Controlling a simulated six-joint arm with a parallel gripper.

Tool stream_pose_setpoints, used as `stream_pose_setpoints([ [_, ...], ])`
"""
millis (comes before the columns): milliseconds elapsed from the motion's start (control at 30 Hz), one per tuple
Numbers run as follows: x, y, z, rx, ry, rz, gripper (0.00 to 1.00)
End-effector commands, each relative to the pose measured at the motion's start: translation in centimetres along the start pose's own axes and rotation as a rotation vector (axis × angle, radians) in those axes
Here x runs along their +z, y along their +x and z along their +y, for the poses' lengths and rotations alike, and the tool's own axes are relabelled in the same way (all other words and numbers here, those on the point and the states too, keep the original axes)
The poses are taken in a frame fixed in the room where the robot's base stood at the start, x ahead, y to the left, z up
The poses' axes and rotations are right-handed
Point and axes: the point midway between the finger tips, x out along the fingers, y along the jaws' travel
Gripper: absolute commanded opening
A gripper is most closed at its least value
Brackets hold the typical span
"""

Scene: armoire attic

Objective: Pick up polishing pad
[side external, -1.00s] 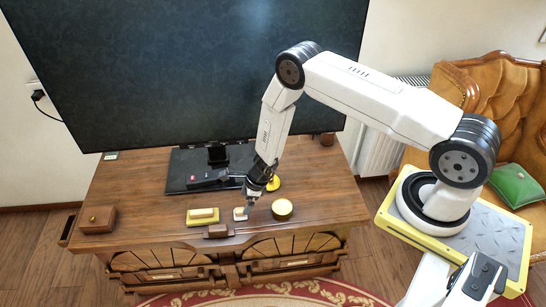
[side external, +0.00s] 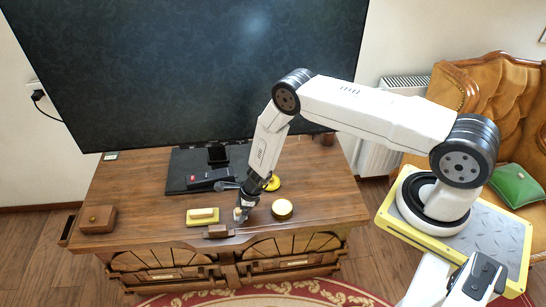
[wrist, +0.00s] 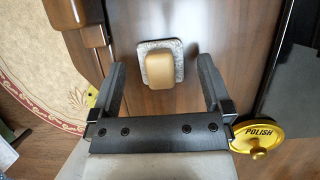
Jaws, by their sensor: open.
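The polishing pad (wrist: 162,64) is a small grey pad with a tan grip on top. It lies flat on the wooden desk top. My gripper (wrist: 162,80) is open, its two dark fingers spread to the left and right in the wrist view. The pad shows in the gap ahead, near the fingertips, and nothing is held. In the side view my gripper (side external: 243,208) points down over the pad (side external: 238,216) and partly hides it. I cannot tell the exact height between them.
A yellow POLISH lid (wrist: 258,137) lies near my right finger; a round tin (side external: 282,208) stands to the right. A yellow block (side external: 202,216) and a brown block (side external: 217,231) lie to the left and front. The TV base (side external: 186,158) is behind.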

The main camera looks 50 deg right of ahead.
Motion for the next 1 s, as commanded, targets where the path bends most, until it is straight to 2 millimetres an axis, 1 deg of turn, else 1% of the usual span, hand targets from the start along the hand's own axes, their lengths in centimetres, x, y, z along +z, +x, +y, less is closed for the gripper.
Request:
stream_pose_setpoints([
  [100, -0.03, 0.87, 0.02, 0.0, -0.001, 0.001, 1.0],
  [200, -0.04, 1.22, 0.01, 0.0, 0.0, 0.001, 1.0],
  [767, -0.02, 1.31, -0.01, 0.0, 0.0, 0.0, 1.0],
  [800, -0.02, 1.31, -0.01, 0.0, 0.0, 0.0, 0.87],
  [867, -0.02, 1.31, -0.01, 0.0, 0.0, 0.0, 0.68],
  [900, -0.01, 1.31, -0.01, 0.0, 0.0, 0.0, 0.56],
  [967, -0.01, 1.31, -0.01, 0.0, 0.0, 0.0, 0.36],
  [1000, -0.02, 1.31, 0.0, 0.0, 0.0, 0.0, 0.24],
])
